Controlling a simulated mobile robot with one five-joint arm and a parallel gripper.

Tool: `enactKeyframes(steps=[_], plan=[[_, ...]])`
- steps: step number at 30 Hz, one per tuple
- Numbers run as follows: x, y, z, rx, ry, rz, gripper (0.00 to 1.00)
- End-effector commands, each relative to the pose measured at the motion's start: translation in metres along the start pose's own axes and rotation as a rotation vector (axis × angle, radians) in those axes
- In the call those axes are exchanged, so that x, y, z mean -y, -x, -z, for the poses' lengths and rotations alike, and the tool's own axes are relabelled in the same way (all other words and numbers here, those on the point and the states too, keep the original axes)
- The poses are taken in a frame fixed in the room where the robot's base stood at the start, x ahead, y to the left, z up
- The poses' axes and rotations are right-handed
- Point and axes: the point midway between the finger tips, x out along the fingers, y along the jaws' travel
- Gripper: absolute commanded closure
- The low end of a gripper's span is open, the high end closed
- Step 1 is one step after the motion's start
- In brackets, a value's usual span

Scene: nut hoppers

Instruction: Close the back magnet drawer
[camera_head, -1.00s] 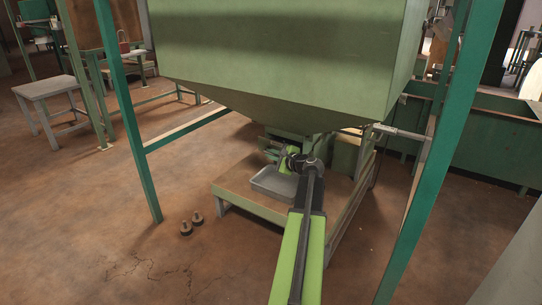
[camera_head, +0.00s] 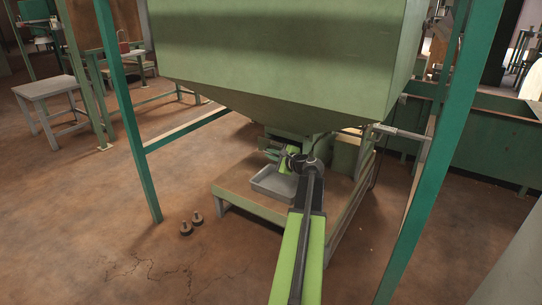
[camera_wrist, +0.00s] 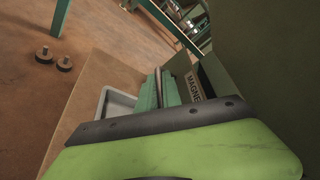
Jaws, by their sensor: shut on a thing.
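The magnet drawer unit (camera_wrist: 196,84) is in the wrist view, a dark green box with a pale label that reads "MAGNE", its end cut off. Upright green plates and a grey bar (camera_wrist: 158,86) stand beside it. The dark, lime-backed jaw of my gripper crosses just in front of them. In the head view my gripper (camera_head: 273,154) is under the hopper at this unit, above the grey tray. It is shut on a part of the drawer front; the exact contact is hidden. How far the drawer stands out I cannot tell.
A grey tray (camera_head: 274,183) lies on the low platform (camera_head: 236,188) below the hopper (camera_head: 285,50). Green frame posts (camera_head: 130,110) stand at left and right. Two small dark weights (camera_head: 191,222) lie on the floor at left.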

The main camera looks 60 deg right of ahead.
Motion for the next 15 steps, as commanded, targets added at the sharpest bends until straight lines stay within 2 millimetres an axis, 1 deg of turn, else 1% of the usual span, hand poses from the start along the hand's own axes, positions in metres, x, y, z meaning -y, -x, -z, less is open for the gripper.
enactKeyframes(steps=[10, 13, 15], plan=[[0.002, -0.001, 0.002, 0.000, 0.000, 0.001, 1.00], [0.009, -0.005, 0.011, -0.001, 0.000, 0.001, 1.00], [0.016, -0.010, 0.021, -0.001, 0.000, 0.001, 1.00]])
